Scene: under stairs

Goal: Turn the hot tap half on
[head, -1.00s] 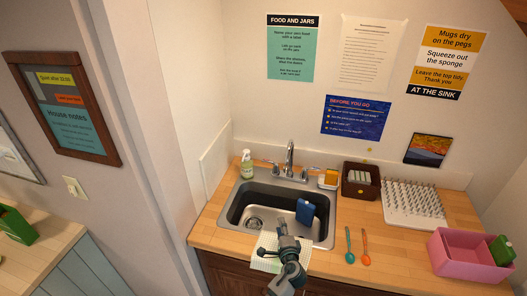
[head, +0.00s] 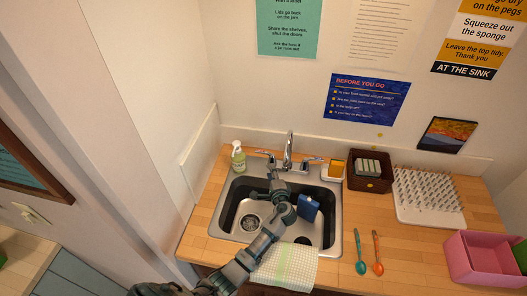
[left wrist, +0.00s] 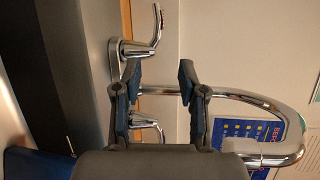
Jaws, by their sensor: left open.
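The chrome tap (head: 289,150) stands behind the sink, with a left lever handle (head: 264,154) and a right lever handle (head: 314,159). No hot or cold mark is legible. My left gripper (head: 273,181) is over the back of the sink, in front of the tap and below its spout. In the left wrist view, turned sideways, the left gripper (left wrist: 159,80) is open and empty. The left handle (left wrist: 142,40) shows beyond the fingers at the top, the right handle (left wrist: 145,123) behind them lower down, partly hidden. The spout (left wrist: 285,140) curves at the right.
The steel sink (head: 226,222) holds a blue object (head: 308,207). A soap bottle (head: 238,157) stands left of the tap, a sponge holder (head: 333,169) and brown box (head: 370,172) right. A cloth (head: 287,265) lies at the front edge; two spoons (head: 376,252) lie right.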

